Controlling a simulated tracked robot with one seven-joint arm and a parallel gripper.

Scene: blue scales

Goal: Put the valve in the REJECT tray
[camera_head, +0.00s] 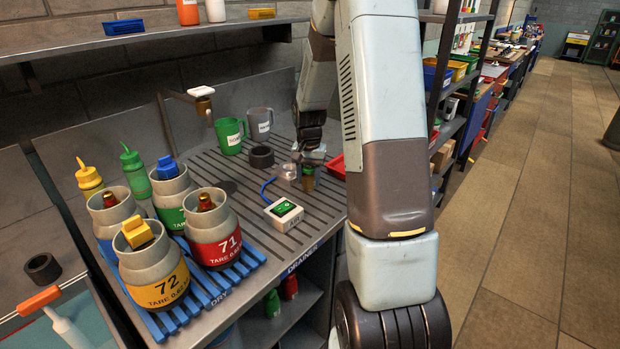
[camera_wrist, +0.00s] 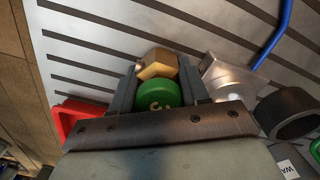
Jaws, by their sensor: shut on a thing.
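My gripper (camera_wrist: 157,82) is shut on the valve, which has a brass hex body (camera_wrist: 157,63) and a round green cap (camera_wrist: 159,94). The valve sits between the two fingers in the wrist view. In the head view my gripper (camera_head: 308,160) is over the slatted bench, with the valve (camera_head: 308,180) below it. Whether the valve touches the bench is unclear. A red tray (camera_head: 337,167) lies just right of the gripper, partly hidden by my arm. It also shows at left in the wrist view (camera_wrist: 68,118). No label is readable on it.
A white box with green display (camera_head: 285,213) has a blue cable. Green (camera_head: 229,135) and grey (camera_head: 260,122) mugs stand behind. Several numbered cylinders (camera_head: 213,240) fill the left front.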

